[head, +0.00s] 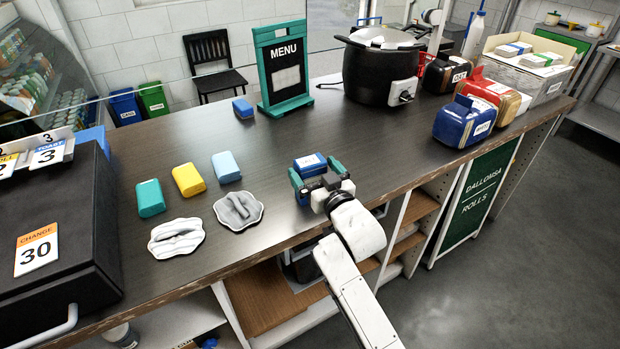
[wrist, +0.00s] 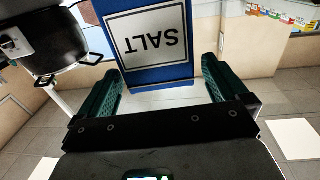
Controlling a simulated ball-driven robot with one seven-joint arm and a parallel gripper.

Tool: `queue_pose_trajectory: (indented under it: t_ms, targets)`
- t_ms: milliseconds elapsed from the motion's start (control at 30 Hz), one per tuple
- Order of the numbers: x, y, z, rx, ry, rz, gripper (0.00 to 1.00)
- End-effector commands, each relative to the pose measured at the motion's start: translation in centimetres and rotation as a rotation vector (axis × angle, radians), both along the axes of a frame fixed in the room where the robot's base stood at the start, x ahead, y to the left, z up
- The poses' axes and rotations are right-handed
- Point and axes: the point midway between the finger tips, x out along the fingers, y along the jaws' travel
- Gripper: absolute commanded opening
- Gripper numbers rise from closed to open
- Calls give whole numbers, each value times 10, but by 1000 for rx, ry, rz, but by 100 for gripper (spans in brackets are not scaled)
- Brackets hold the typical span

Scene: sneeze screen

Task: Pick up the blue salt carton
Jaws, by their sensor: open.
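The blue salt carton (head: 310,164) stands on the dark counter near its front edge, partly hidden behind my gripper in the head view. In the wrist view the carton (wrist: 150,45) shows its white SALT label upside down. My gripper (head: 315,176) is open, with its green-padded fingers at either side of the carton. In the wrist view the two fingers (wrist: 163,90) are apart. The carton reaches down between or just beyond the fingertips; I cannot tell whether either pad touches it.
Teal (head: 150,198), yellow (head: 188,179) and light-blue (head: 226,167) blocks and two grey-white wavy dishes (head: 239,211) lie left of the carton. A black cooker (head: 378,75), menu stand (head: 283,68) and canisters (head: 464,121) stand behind and right. The counter right of the carton is clear.

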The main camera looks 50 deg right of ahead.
Motion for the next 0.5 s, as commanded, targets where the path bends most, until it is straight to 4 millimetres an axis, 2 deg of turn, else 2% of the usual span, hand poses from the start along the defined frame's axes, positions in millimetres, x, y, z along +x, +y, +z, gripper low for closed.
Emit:
queue_pose_trajectory:
  t_ms: [200, 500]
  targets:
    - [23, -9, -1, -2, 0, 1, 100]
    - [26, -10, -1, 1, 0, 1, 100]
